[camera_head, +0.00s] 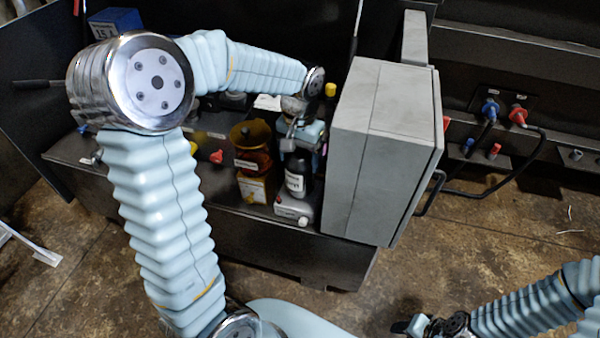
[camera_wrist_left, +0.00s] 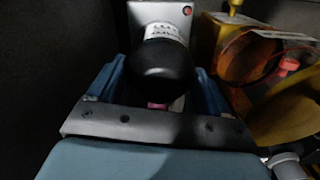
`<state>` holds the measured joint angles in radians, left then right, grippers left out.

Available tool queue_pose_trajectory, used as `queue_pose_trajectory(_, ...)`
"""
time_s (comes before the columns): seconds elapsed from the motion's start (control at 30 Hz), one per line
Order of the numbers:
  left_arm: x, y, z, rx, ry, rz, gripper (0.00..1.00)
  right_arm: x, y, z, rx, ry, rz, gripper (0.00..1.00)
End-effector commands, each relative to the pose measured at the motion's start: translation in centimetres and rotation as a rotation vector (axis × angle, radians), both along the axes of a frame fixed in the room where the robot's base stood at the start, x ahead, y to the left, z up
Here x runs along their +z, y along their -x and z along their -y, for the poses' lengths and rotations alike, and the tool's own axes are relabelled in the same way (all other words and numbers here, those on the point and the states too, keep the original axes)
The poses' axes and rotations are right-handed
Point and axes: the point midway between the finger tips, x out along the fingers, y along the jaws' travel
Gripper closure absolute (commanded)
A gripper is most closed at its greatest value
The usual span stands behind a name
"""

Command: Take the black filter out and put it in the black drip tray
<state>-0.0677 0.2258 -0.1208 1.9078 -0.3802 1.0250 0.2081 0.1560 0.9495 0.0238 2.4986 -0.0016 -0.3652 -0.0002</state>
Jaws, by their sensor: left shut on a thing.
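The black filter (camera_head: 296,180), a dark cylinder with a white label, stands in the middle of the head view, left of a grey cabinet. My left gripper (camera_head: 301,148) reaches down from above and is shut on its upper part. In the left wrist view the filter's rounded black end (camera_wrist_left: 163,70) lies between my two blue fingers. Its far end meets a pale block with a red dot (camera_wrist_left: 187,10); I cannot tell whether it is still seated. My right gripper (camera_head: 408,327) is at the bottom right, away from the filter, its jaws unclear. I cannot clearly pick out the black drip tray.
The grey cabinet (camera_head: 385,150) stands close to the right of the filter. An amber container with a yellow rim (camera_head: 252,150) stands close to its left. Red and blue connectors with black hoses (camera_head: 518,117) are at the right. The floor in front is open.

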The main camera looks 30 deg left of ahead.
Motion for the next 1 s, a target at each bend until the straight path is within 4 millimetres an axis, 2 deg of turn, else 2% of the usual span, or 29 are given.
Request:
queue_pose_trajectory(0.27,0.03,-0.04,0.01,0.014,0.0,0.002,0.58,0.0,0.0,0.0,0.0,0.0,0.0,0.57)
queue_pose_trajectory(0.6,0.06,-0.05,-0.01,0.433,0.001,0.002,0.58,-0.16,0.0,0.0,0.0,0.0,0.0,0.57)
queue_pose_trajectory(0.83,0.06,-0.04,-0.03,0.458,0.001,0.002,0.58,-0.15,0.0,0.0,0.0,0.0,0.0,0.57)
queue_pose_trajectory(0.87,0.06,-0.04,-0.03,0.458,0.001,0.002,0.19,-0.15,0.0,0.0,0.0,0.0,0.0,0.57)
queue_pose_trajectory(1.0,0.05,-0.03,-0.02,0.457,0.0,0.001,0.0,-0.15,0.0,0.0,0.0,0.0,0.0,0.57)
